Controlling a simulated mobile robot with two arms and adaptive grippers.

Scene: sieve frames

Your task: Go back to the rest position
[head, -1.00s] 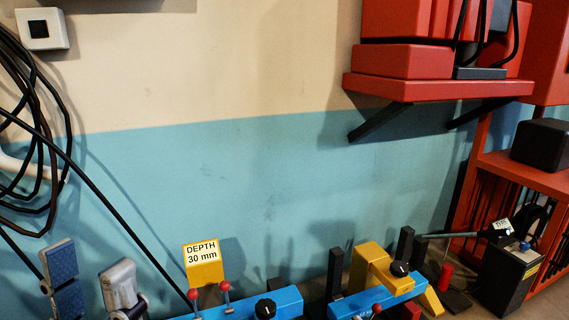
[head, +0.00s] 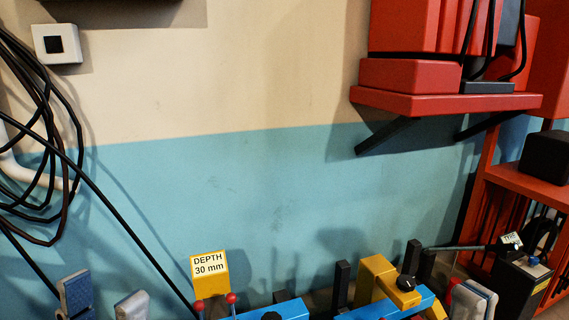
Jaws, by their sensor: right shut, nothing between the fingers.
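My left gripper (head: 103,298) is at the lower left edge of the head view. Its two fingers, one with a blue pad, stand apart with nothing between them, so it is open. My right gripper (head: 474,299) shows at the lower right edge, with its fingers together and nothing held. Only the tips of both grippers are in view; the rest is cut off by the bottom edge. Neither gripper is seen holding anything.
Blue fixtures (head: 290,309) with a yellow block (head: 378,280) and a yellow "DEPTH 30 mm" sign (head: 209,273) stand between the grippers. A red wall shelf (head: 445,103) is upper right, a black cable coil (head: 68,190) left. A black box (head: 522,285) stands far right.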

